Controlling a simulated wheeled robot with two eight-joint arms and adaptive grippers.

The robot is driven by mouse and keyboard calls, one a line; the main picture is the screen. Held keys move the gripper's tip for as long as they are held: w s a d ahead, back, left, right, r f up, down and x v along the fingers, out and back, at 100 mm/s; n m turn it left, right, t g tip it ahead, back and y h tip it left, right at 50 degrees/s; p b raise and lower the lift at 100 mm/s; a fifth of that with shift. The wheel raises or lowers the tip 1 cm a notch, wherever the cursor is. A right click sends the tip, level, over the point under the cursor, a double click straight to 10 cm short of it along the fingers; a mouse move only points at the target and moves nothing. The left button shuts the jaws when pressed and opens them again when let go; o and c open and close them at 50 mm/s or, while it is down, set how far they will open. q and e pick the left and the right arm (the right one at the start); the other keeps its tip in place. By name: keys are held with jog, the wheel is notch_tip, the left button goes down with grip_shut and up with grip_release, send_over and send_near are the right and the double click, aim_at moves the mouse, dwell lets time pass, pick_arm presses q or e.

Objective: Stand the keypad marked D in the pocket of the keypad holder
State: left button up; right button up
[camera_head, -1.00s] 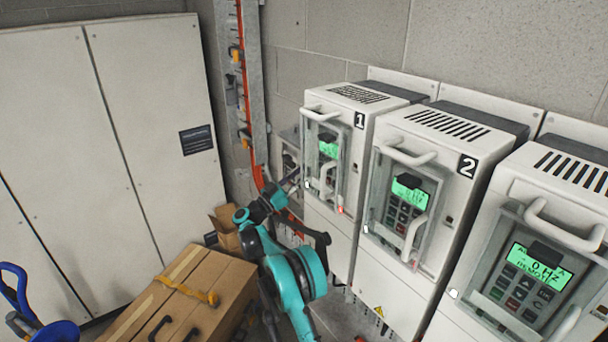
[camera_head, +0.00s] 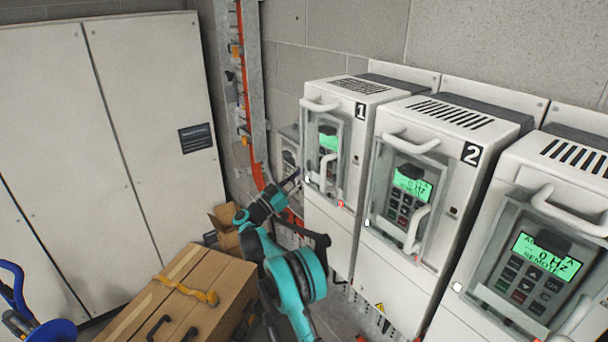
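I cannot read a D on any keypad. Dark grey keypads with green displays sit in drive 1 (camera_head: 328,144), drive 2 (camera_head: 411,190) and the nearest drive at the right (camera_head: 535,273), behind frames with white handles. A small grey unit (camera_head: 289,150) on the wall left of drive 1 is partly hidden; I cannot tell if it is the keypad holder. My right gripper is out of view.
A large cardboard box (camera_head: 220,290) with a yellow strap stands below my arm, a smaller open box (camera_head: 226,232) behind it. A tall pale cabinet (camera_head: 150,110) fills the left. A blue object (camera_head: 45,328) is at lower left. A metal rail (camera_head: 257,90) runs up the wall.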

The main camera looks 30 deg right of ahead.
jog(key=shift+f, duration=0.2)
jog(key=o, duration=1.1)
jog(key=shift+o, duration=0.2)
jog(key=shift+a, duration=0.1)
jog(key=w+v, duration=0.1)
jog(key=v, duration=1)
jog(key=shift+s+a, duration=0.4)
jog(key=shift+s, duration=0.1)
